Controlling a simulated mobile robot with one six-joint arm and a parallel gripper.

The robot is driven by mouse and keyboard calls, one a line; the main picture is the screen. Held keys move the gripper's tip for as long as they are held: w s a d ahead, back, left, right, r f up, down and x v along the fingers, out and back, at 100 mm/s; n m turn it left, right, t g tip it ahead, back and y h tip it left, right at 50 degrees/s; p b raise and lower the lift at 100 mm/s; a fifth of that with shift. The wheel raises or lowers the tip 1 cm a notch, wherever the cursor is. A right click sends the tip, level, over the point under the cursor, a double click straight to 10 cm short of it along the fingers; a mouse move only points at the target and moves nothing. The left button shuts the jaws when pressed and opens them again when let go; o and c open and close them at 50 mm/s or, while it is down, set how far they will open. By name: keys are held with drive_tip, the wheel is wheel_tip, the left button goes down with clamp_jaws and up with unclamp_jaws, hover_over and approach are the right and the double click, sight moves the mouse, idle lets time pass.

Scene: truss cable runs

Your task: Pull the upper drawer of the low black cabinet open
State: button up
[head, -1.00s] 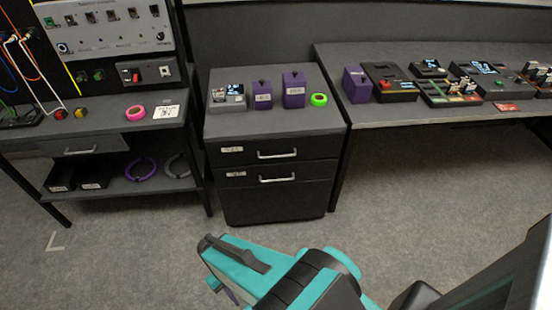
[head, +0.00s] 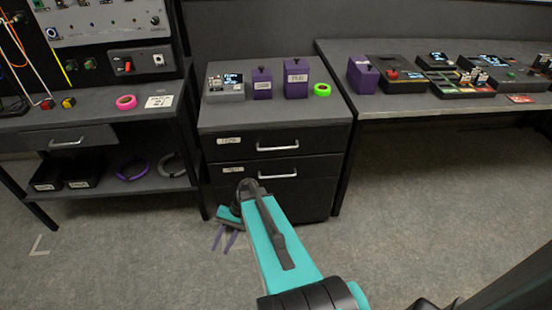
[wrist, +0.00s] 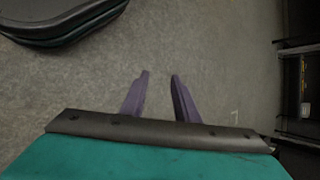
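The low black cabinet (head: 215,195) stands in the middle of the head view, with a grey top. Its upper drawer (head: 320,140) has a silver bar handle (head: 277,147) and looks shut. A lower drawer (head: 315,168) with a similar handle (head: 277,176) is below it. My gripper (head: 224,240) is low in front of the cabinet's left part, below both handles, with two purple fingers pointing down. In the wrist view my gripper (wrist: 159,78) shows its fingers apart with only floor between them. It touches no handle.
On the cabinet top are a grey device (head: 226,86), two purple boxes (head: 296,78) and a green tape roll (head: 322,90). A bench with a shelf (head: 150,186) stands left, a long table (head: 400,104) right. The floor in front is clear.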

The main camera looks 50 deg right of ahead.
drive_tip(key=w+d+r+m+t+y+b, duration=0.1)
drive_tip(key=w+d+r+m+t+b, duration=0.15)
drive_tip(key=d, duration=0.35)
drive_tip(key=w+d+r+m+t+b, duration=0.1)
drive_tip(key=w+d+t+b, duration=0.25)
drive_tip(key=d, duration=0.35)
drive_tip(key=m+t+b, duration=0.3)
drive_tip(key=t+b, duration=0.6)
drive_tip(key=b, duration=0.5)
approach(277, 149)
drive_tip(key=s+d, duration=0.1)
drive_tip(key=s, duration=0.2)
drive_tip(key=shift+s+d+r+h, duration=0.1)
drive_tip(key=shift+d+h, duration=0.3)
drive_tip(key=b+x, duration=0.3)
drive_tip(key=x, duration=1.1)
drive_tip(key=shift+r, duration=0.15)
clamp_jaws()
